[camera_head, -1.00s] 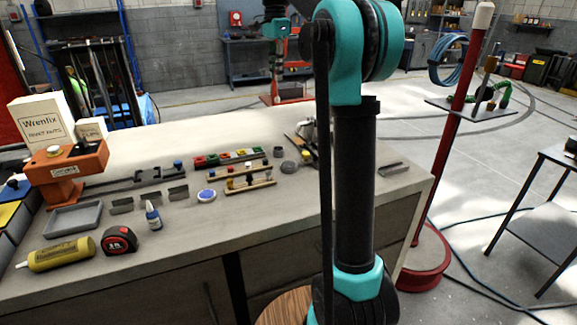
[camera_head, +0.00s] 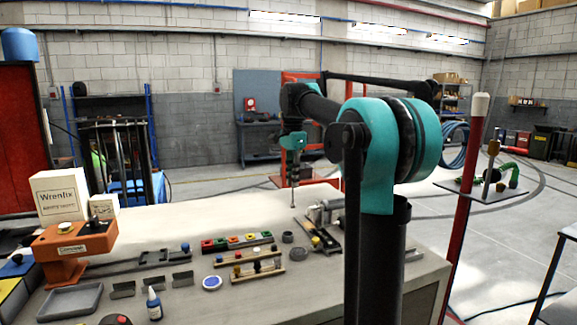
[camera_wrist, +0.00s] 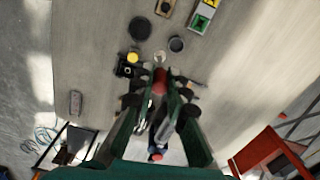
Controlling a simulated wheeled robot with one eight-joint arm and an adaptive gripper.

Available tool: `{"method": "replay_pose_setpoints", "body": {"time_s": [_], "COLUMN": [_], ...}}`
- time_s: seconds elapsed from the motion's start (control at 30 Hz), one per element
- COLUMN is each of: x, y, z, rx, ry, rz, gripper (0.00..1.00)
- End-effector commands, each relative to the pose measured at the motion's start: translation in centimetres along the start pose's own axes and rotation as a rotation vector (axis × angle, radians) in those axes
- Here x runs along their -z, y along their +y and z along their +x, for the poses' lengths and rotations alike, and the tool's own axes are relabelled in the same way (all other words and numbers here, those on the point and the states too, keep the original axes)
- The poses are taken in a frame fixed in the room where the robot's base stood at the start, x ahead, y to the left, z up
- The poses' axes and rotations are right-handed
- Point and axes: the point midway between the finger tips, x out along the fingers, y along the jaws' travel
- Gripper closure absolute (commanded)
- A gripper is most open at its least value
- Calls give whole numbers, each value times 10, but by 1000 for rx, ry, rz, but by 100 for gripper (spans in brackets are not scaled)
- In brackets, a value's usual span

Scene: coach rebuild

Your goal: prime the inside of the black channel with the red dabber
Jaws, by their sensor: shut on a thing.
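My gripper (camera_head: 293,158) hangs over the back of the bench, left of my arm's upper links in the head view. It is shut on the red dabber (camera_wrist: 160,82), whose red part shows between the fingertips in the wrist view. A thin stem (camera_head: 293,196) points down below the gripper, apart from the bench as far as I can tell. A long dark notched piece (camera_head: 140,264) lies at the left of the bench; I cannot tell if it is the black channel.
A grey metal clamp-like device (camera_head: 325,211) and a dark fixture with a yellow knob (camera_head: 318,240) lie near the gripper. A coloured block row (camera_head: 237,243) and a wooden rack (camera_head: 258,271) stand left of them. An orange stand (camera_head: 70,248) is at far left.

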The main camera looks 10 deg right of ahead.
Motion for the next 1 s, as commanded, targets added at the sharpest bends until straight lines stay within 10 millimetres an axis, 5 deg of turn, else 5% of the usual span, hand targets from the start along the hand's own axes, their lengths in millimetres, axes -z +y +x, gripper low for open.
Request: {"method": "replay_pose_setpoints", "body": {"time_s": [0.1,0.3,1.0], "x": [-5,-10,-10], "y": [26,51,54], "z": [30,59,115], "rx": [1,2,2], "ry": [0,0,0], "rz": [1,0,0], "gripper": [100,100,100]}}
